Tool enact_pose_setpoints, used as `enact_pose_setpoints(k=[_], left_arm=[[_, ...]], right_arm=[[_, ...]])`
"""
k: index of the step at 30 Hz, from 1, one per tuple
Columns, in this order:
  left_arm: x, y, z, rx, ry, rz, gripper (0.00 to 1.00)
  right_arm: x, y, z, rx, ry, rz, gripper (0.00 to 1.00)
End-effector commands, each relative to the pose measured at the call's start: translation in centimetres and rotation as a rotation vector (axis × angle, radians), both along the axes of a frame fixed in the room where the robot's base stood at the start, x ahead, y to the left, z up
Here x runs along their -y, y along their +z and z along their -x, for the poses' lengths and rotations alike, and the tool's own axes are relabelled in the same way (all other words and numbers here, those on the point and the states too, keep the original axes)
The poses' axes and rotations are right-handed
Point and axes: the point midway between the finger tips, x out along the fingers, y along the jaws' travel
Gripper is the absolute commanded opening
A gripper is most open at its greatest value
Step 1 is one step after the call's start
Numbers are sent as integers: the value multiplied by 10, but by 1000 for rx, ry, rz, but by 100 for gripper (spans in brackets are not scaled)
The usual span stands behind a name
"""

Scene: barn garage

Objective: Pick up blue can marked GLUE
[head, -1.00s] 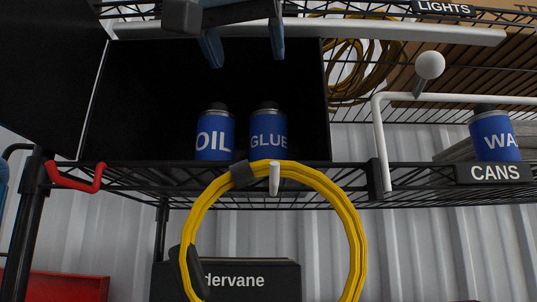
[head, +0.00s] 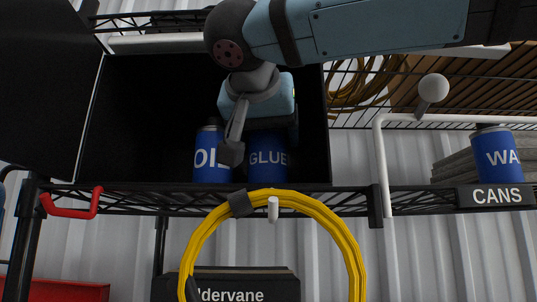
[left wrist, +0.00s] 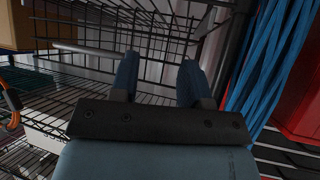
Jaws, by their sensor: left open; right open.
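The blue can marked GLUE (head: 267,168) stands upright inside a black box on the wire shelf. My right gripper (head: 262,142) reaches in from above, over its top. One dark fingertip shows at the can's upper left, by the gap to the blue OIL can (head: 209,168); the other side is mostly hidden at the upper right. The right gripper is open; whether it touches the can I cannot tell. In the left wrist view my left gripper (left wrist: 158,75) is open and empty, facing wire racks.
The black box (head: 110,130) has close side walls. A yellow hose coil (head: 345,235) hangs below its front. A white rail (head: 381,160), a WA-marked can (head: 492,153) and a CANS label (head: 497,195) are to the right. Blue cords (left wrist: 270,60) hang near my left gripper.

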Motion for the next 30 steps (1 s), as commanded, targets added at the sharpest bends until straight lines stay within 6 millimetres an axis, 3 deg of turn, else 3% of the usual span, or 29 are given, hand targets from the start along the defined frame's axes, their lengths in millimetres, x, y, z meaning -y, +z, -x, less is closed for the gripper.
enact_pose_setpoints(k=[6, 12, 26, 30], left_arm=[[-1, -2, 0, -3, 1, -1, 43], [-1, -5, 1, -8, 1, -3, 43], [-1, -10, 1, -4, 1, -2, 43], [0, -16, 1, -3, 1, -1, 43]], right_arm=[[0, 0, 0, 1, 0, 0, 71], [0, 0, 0, 0, 0, 0, 29], [0, 4, -1, 0, 0, -3, 29], [-4, 4, 21, 1, 2, -1, 29]])
